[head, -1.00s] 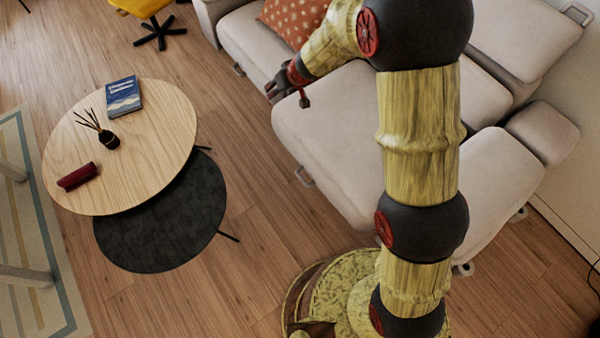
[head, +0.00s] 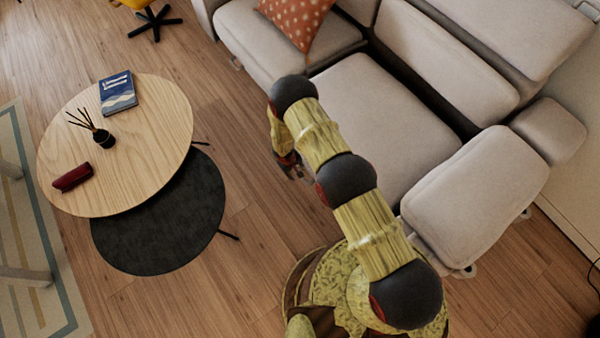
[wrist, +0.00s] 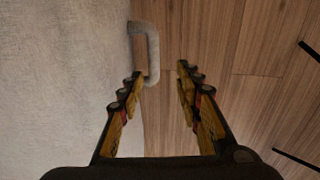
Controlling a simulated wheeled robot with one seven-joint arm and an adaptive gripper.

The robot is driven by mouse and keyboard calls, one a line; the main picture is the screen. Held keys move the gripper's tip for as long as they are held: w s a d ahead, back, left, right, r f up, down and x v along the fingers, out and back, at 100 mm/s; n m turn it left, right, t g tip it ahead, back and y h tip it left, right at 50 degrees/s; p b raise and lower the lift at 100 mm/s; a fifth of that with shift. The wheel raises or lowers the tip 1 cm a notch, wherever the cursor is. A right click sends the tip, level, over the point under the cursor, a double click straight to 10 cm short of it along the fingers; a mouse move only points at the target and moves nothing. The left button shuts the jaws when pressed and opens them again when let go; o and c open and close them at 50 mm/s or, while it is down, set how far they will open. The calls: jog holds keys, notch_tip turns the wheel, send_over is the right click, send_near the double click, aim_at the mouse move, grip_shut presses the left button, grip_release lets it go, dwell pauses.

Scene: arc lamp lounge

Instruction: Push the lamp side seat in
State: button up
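The sofa seat in front of me, a pale grey cushion block (head: 385,125), stands out farther into the room than the seat to its left (head: 245,40). A dark gap shows behind it. My arm hides part of its front edge. No lamp is in view, so I cannot confirm which side is the lamp side. My gripper (head: 296,172) is low in front of the seat's front edge. In the wrist view my gripper (wrist: 158,76) is open, with its fingers apart and empty. A grey loop handle (wrist: 153,55) on the seat front (wrist: 60,80) lies just ahead of the fingertips.
An oval wooden coffee table (head: 150,150) with a dark lower top (head: 165,235) stands at left, holding a book, reed diffuser and red case. Bare floor (head: 255,205) lies between table and sofa. A padded armrest (head: 475,195) is at right.

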jog(key=f+b, duration=0.1)
jog(key=f, duration=0.1)
jog(key=w+d+f+b, duration=0.1)
jog(key=f, duration=0.2)
jog(key=d+f+b, duration=0.1)
jog(key=f, duration=0.1)
jog(key=shift+w+d+f, duration=0.15)
jog(key=shift+f, duration=0.05)
jog(key=shift+c, duration=1.4)
grip_shut()
